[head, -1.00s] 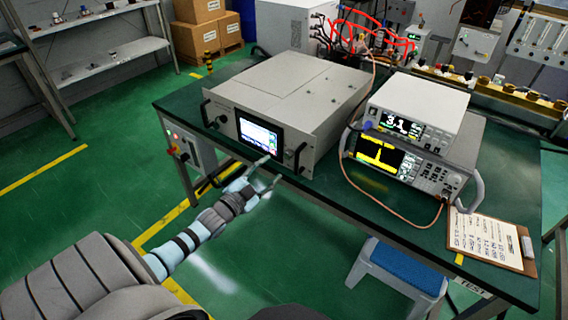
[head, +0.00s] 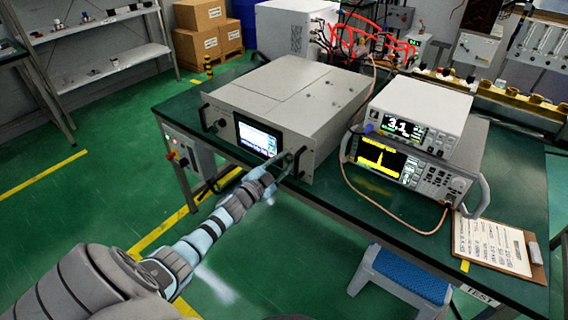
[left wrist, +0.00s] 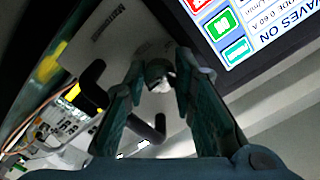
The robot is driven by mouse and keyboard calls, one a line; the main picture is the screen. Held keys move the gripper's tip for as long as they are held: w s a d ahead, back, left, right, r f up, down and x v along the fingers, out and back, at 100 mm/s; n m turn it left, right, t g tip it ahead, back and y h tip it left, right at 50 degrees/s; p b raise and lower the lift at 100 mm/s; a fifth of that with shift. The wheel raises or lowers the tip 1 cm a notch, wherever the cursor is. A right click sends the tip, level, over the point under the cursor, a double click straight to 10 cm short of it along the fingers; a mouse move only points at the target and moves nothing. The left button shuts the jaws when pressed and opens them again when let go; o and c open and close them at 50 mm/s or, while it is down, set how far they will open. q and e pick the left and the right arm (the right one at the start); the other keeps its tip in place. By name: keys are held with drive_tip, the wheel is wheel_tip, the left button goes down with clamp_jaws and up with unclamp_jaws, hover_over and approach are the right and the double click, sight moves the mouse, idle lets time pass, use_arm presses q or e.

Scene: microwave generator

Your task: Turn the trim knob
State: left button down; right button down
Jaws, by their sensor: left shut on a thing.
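The microwave generator (head: 285,85) is a light grey box on the green bench, with a lit screen (head: 258,139) on its front panel. The trim knob (left wrist: 158,72) is a small dark round knob with a pale spot, beside the screen in the left wrist view. My left gripper (left wrist: 157,78) has its two fingers on either side of the knob and is shut on it. In the head view, my left gripper (head: 280,166) is at the panel just right of the screen and mostly hides the knob. My right gripper is not in view.
A black handle (left wrist: 92,78) stands out close to the left fingers. Two stacked instruments (head: 416,138) with lit displays stand to the right, with a copper-coloured cable (head: 347,188) looping over the bench (head: 330,205). A clipboard (head: 492,245) lies at the front right.

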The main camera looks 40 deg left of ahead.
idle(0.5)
use_arm(q)
drive_tip(key=shift+s+n+p, duration=0.1)
drive_tip(key=shift+n+p, duration=0.35)
drive_tip(key=shift+n, duration=0.35)
drive_tip(key=shift+n+p, duration=0.4)
drive_tip(key=shift+n, duration=0.5)
drive_tip(key=shift+d+f+n+p, duration=0.15)
drive_tip(key=shift+n+p, duration=0.4)
drive_tip(key=shift+n, duration=1.45)
drive_tip(key=c, duration=1.3)
unclamp_jaws()
drive_tip(key=shift+c, duration=0.2)
